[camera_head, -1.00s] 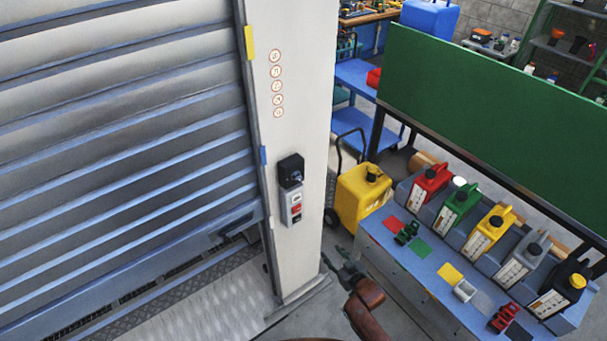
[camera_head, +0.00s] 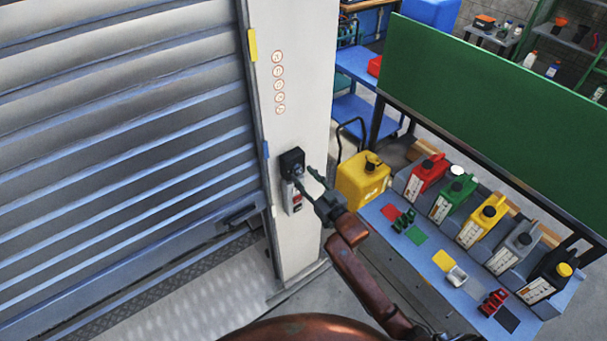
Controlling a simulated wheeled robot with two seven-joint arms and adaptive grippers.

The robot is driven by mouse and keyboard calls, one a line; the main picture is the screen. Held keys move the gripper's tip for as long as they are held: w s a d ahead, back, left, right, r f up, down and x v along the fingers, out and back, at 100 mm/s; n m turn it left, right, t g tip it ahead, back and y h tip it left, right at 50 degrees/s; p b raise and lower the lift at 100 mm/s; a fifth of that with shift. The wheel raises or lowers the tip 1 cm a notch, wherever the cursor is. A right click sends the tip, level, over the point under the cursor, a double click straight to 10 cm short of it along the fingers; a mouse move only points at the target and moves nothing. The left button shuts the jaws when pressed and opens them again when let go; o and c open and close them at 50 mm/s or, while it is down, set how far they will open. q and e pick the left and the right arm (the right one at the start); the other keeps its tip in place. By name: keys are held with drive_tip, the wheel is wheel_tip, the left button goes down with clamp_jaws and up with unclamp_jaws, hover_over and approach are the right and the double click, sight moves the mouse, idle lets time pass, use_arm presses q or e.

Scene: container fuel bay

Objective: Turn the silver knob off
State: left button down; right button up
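The silver knob (camera_head: 297,170) sits on a black box (camera_head: 288,158) fixed to the white pillar (camera_head: 301,80). Below it is a grey button panel (camera_head: 291,203) with a red button, now partly covered by my gripper. My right gripper (camera_head: 304,177) reaches up from the lower right. Its two dark fingers are spread apart, with the tips close to the knob and the top of the panel. Whether a finger touches the knob I cannot tell. My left gripper is out of view.
A ribbed roller shutter (camera_head: 120,130) fills the left. A yellow container (camera_head: 361,182) stands right of the pillar. A blue bench (camera_head: 400,245) with several coloured jerrycans and small trays is at the right, below a green panel (camera_head: 490,90).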

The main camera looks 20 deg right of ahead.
drive_tip(key=shift+w+a, duration=0.15)
drive_tip(key=shift+w, duration=0.35)
clamp_jaws()
